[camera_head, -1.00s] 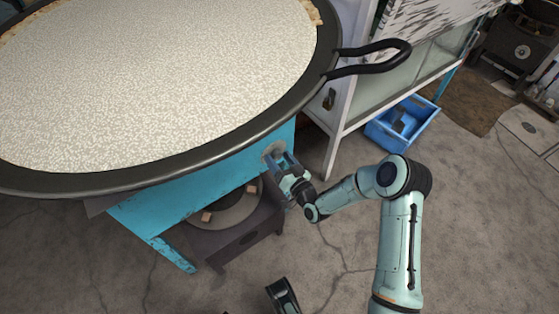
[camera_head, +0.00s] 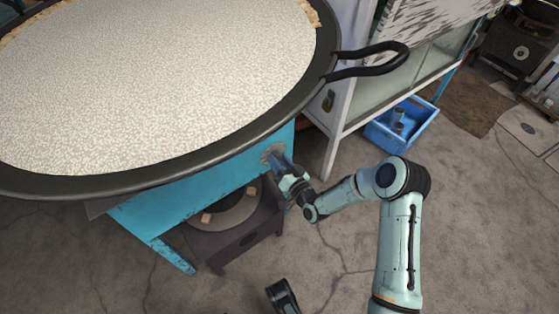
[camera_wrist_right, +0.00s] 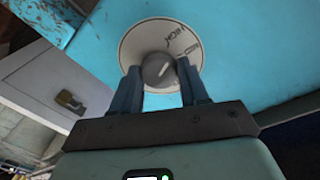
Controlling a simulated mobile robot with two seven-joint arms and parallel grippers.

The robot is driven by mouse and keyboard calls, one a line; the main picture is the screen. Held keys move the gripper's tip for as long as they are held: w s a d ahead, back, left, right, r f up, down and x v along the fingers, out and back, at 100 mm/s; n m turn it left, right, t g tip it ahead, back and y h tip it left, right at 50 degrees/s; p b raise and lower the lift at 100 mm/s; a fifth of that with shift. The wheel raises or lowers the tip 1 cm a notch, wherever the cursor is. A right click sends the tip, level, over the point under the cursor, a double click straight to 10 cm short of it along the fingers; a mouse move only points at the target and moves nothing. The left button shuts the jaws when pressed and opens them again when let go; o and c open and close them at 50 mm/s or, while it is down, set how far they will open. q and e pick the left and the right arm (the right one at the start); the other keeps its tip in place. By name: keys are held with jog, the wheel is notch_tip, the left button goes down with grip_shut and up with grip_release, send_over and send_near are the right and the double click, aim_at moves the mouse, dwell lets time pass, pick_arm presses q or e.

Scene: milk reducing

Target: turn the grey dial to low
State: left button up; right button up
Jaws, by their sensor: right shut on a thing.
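The grey dial (camera_wrist_right: 157,69) is a round knob at the centre of a pale disc (camera_wrist_right: 134,42) on the blue stand's panel (camera_wrist_right: 250,50). In the right wrist view, HIGH and what looks like MED are printed on the disc's upper right; no LOW mark is readable, and the fingers cover part of the lower disc. A light mark on the knob faces roughly right. My right gripper (camera_wrist_right: 160,85) is shut on the dial, one finger on each side. In the head view, my right gripper (camera_head: 279,163) is at the panel under the pan's rim, hiding the knob.
A wide black pan (camera_head: 225,157) of pale, speckled contents overhangs the panel, its handle (camera_head: 375,62) jutting right. A dark burner (camera_head: 238,243) stands below. A white-framed cabinet (camera_head: 335,110) and blue crate (camera_head: 402,125) are to the right. Open concrete floor lies in front.

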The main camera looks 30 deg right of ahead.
jog(key=m+p, duration=0.1)
jog(key=m, duration=0.3)
jog(key=m+p, duration=0.1)
jog(key=m, duration=0.3)
jog(key=shift+s+m+g+y+p, duration=0.1)
jog(key=shift+m+g+y+p, duration=0.2)
jog(key=shift+g+p, duration=0.1)
jog(key=shift+m, duration=1.1)
pick_arm(q)
jog(key=w+d+r+t, duration=0.1)
jog(key=w+r, duration=0.2)
jog(key=r, duration=0.3)
jog(key=shift+w+d+p, duration=0.3)
jog(key=shift+d+p, duration=0.05)
jog(key=shift+p, duration=0.05)
pick_arm(e)
jog(key=shift+m+y, duration=0.3)
jog(key=shift+m, duration=1.1)
jog(key=o, duration=1)
jog(key=shift+o, duration=0.2)
jog(key=shift+d, duration=0.1)
